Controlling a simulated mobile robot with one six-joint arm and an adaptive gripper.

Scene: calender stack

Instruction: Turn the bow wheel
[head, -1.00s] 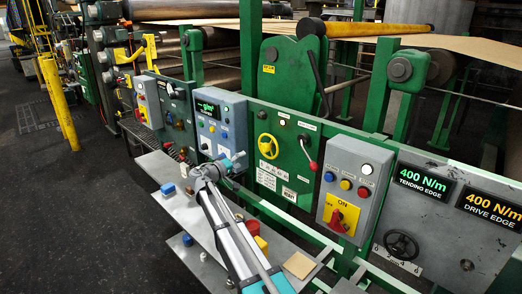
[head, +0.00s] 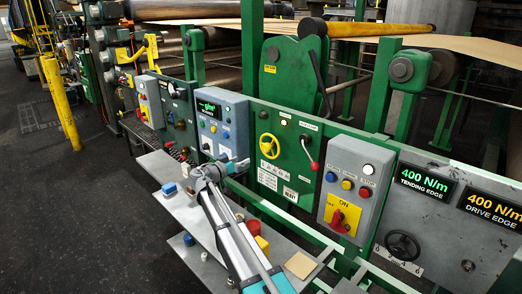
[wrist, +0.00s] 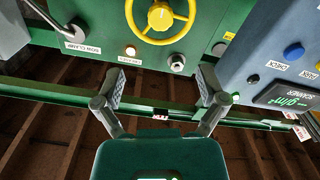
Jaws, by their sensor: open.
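The bow wheel appears to be the yellow handwheel with a yellow hub on the green panel (head: 269,146). In the wrist view the yellow wheel (wrist: 160,17) is at the top middle, its rim partly cut off by the picture edge. My gripper (head: 238,166) is left of and a little lower than the wheel in the head view, apart from it. In the wrist view my gripper (wrist: 162,86) has its two fingers spread wide with nothing between them. The wheel lies beyond the fingertips, toward the top of the picture.
A red-knobbed lever (head: 314,165) stands right of the wheel. A grey scanner panel (head: 222,125) is on its left. A red switch (head: 340,220) and a black handwheel (head: 402,245) are further right. A grey shelf (head: 180,205) with small blocks lies below my arm.

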